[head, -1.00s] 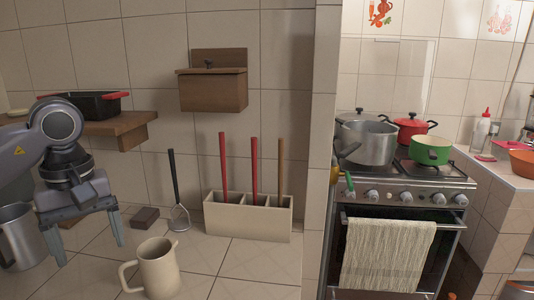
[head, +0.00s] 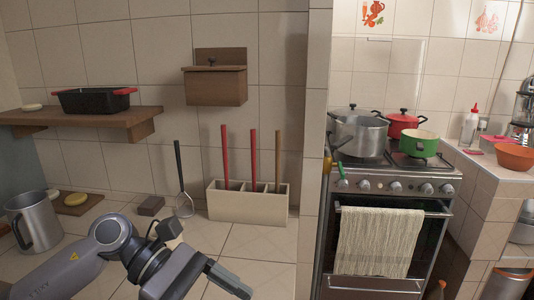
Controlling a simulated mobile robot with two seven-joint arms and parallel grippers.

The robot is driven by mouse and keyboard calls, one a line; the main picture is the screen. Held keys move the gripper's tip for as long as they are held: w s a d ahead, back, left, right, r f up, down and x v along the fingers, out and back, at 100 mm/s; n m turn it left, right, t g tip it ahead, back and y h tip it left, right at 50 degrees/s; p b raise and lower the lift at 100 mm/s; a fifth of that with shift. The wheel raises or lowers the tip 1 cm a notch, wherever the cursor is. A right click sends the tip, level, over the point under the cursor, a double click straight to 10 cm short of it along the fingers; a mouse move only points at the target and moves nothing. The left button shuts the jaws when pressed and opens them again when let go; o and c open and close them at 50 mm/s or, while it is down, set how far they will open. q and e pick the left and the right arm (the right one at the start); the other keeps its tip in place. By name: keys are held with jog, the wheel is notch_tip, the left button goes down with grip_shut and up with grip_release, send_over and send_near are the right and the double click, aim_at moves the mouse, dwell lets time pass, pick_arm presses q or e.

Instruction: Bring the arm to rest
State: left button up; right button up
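My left arm comes in from the lower left, low over the counter. My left gripper (head: 207,258) is at the bottom of the head view, in front of the cream utensil box. Its two grey fingers stand apart, with nothing visible between them. The lower part of the gripper is near the bottom edge of the picture. My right gripper is not in view.
A metal mug (head: 34,224) stands at the left on the counter (head: 265,245). The utensil box (head: 248,205) and a whisk-like tool (head: 182,190) are by the wall. A shelf (head: 95,121) holds a black pan (head: 95,100). The stove (head: 390,185) is right.

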pick_arm(q)
jog(key=d+r+n+t+h, duration=0.2)
jog(key=d+n+h, duration=0.2)
jog(key=n+h, duration=0.35)
jog(key=w+a+f+n+t+y, duration=0.25)
jog(key=a+f+n+t, duration=0.2)
jog(key=n+t, duration=0.8)
jog(key=w+a+f+n+t+y, duration=0.25)
jog(key=f+n+t+y, duration=0.35)
jog(key=n, duration=1.2)
jog(key=s+a+f+n+y, duration=0.4)
jog(key=a+f+n+y, duration=0.25)
jog(key=f+n, duration=0.5)
jog(key=s+a+f+n+g+y, duration=0.2)
jog(key=s+a+f+n+g, duration=0.2)
jog(key=s+f, duration=0.6)
jog(key=s+n+g, duration=0.1)
jog(key=n+g, duration=0.1)
jog(key=n, duration=0.1)
jog(key=shift+a+f, duration=0.15)
jog(key=shift+f, duration=0.05)
jog(key=shift+n+y, duration=0.25)
